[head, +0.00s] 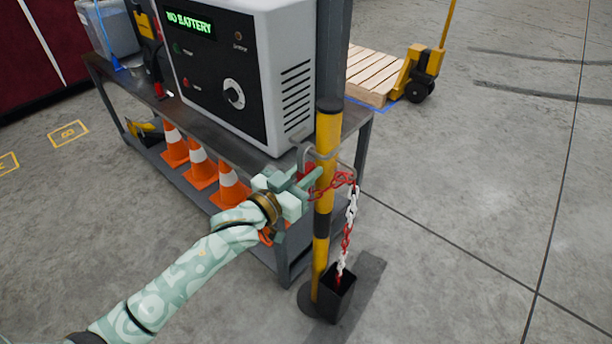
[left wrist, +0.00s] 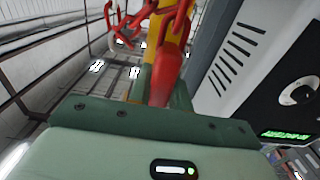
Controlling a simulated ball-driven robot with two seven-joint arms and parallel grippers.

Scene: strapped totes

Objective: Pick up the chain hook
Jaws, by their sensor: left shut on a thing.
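The chain hook (left wrist: 166,74) is a red piece that shows large in the left wrist view, between the green fingers. In the head view a little of its red (head: 307,170) shows beside the post, mostly hidden by my gripper. My left gripper (head: 306,182) is shut on the chain hook, close against the yellow and black post (head: 328,140). The red and white chain (head: 351,207) runs from near the gripper to the right of the post. It then hangs down into a black holder (head: 337,300) at the post's foot. My right gripper is in neither view.
A metal bench (head: 362,120) stands behind the post, carrying a white charger box (head: 275,60) with a lit display. Several orange cones (head: 199,168) stand on its lower shelf. A wooden pallet (head: 372,72) and yellow pallet jack (head: 420,72) are behind. The floor at right is clear.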

